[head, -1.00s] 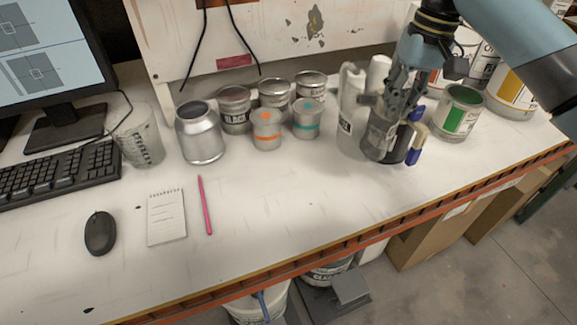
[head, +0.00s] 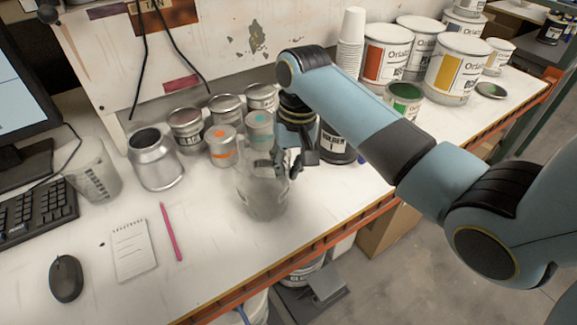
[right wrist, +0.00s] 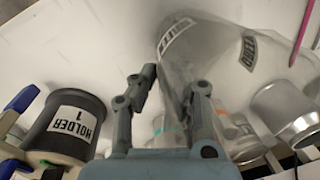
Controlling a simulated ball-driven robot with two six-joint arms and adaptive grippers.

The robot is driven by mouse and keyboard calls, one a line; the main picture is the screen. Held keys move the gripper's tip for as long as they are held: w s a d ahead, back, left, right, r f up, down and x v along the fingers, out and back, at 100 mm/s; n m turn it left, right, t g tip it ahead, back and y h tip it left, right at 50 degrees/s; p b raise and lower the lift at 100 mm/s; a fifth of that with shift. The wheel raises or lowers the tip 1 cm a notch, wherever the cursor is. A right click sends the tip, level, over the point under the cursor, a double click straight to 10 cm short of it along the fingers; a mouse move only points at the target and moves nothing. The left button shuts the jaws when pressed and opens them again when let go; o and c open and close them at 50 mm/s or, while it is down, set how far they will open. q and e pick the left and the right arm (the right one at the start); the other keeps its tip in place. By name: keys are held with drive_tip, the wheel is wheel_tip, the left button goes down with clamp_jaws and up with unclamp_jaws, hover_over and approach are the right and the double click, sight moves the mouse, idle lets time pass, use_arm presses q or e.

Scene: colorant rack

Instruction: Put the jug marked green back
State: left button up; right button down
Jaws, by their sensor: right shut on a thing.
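A clear jug (head: 262,195) is upright at the middle of the bench in the head view, left of the holder. My right gripper (head: 283,165) is shut on its upper side. In the right wrist view the jug (right wrist: 215,55) lies beyond the fingers of the gripper (right wrist: 172,95). One of its labels appears to read GREEN; the other is hard to read. I cannot tell whether its base touches the bench. The black holder marked HOLDER 1 (right wrist: 70,122) stands apart from it; in the head view the holder (head: 335,148) is partly behind my right arm. My left gripper is out of view.
Small tins, including an orange-marked one (head: 221,145), and a silver can (head: 154,160) stand behind and left of the jug. A pink pen (head: 170,232) and notepad (head: 131,250) lie left. Paint cans (head: 458,70) stand at the right. The bench front is clear.

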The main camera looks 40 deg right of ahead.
drive_tip(key=shift+f, duration=0.2)
drive_tip(key=c, duration=1.4)
unclamp_jaws()
drive_tip(key=shift+f, duration=0.15)
drive_tip(key=shift+c, duration=0.2)
wheel_tip(320, 180, up, 12)
drive_tip(key=d, duration=0.1)
drive_tip(key=shift+s+b, duration=0.25)
drive_tip(key=shift+b, duration=0.05)
drive_tip(key=shift+d, duration=0.1)
